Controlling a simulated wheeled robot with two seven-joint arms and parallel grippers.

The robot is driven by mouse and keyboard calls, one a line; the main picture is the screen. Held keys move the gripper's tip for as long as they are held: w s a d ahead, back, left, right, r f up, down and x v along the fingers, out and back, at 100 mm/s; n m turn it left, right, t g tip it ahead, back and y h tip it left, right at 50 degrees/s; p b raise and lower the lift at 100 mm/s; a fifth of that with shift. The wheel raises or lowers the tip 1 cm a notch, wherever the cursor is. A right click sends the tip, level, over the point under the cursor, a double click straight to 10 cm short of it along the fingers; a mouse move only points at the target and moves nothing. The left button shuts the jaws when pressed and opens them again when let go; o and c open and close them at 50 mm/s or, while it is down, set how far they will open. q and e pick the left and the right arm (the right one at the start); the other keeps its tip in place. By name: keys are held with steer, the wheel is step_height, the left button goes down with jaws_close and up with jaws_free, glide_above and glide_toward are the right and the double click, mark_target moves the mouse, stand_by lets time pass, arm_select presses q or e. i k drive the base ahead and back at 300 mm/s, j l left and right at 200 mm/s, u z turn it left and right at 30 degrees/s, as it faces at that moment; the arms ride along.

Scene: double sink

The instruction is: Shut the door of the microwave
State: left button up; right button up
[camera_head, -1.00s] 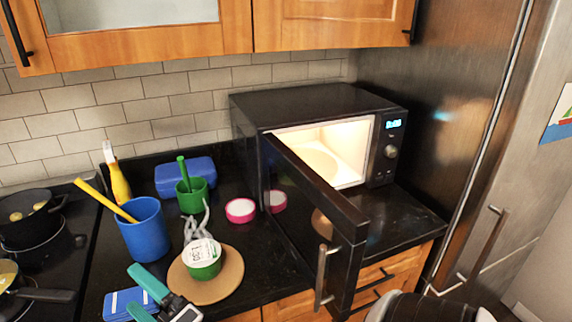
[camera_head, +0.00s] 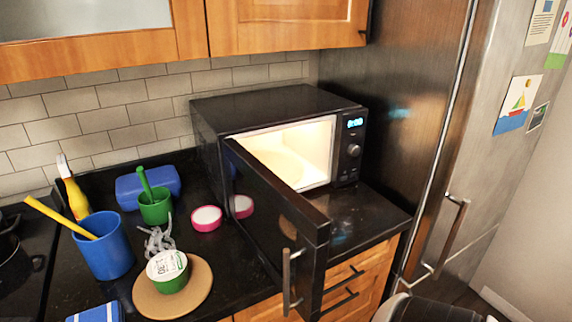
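The black microwave (camera_head: 280,105) stands on the dark counter against the tiled wall, with its lit interior showing. Its door (camera_head: 275,215) is wide open, hinged on the left side and swung out toward me over the counter. The door's metal handle (camera_head: 287,282) is on the near outer end, close to the counter's front edge. Neither of my grippers is in view. A dark rounded part at the bottom right looks like part of my own arm or body.
Left of the door are a pink-rimmed round container (camera_head: 206,218), a green cup (camera_head: 155,206), a blue cup (camera_head: 103,246) and a tub (camera_head: 167,270) on a round board (camera_head: 197,292). The fridge (camera_head: 430,130) stands to the right. Counter before the microwave opening is clear.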

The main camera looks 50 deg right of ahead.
mark_target(288, 236)
steer(key=k+l+z, duration=0.1)
steer(key=z, duration=1.2)
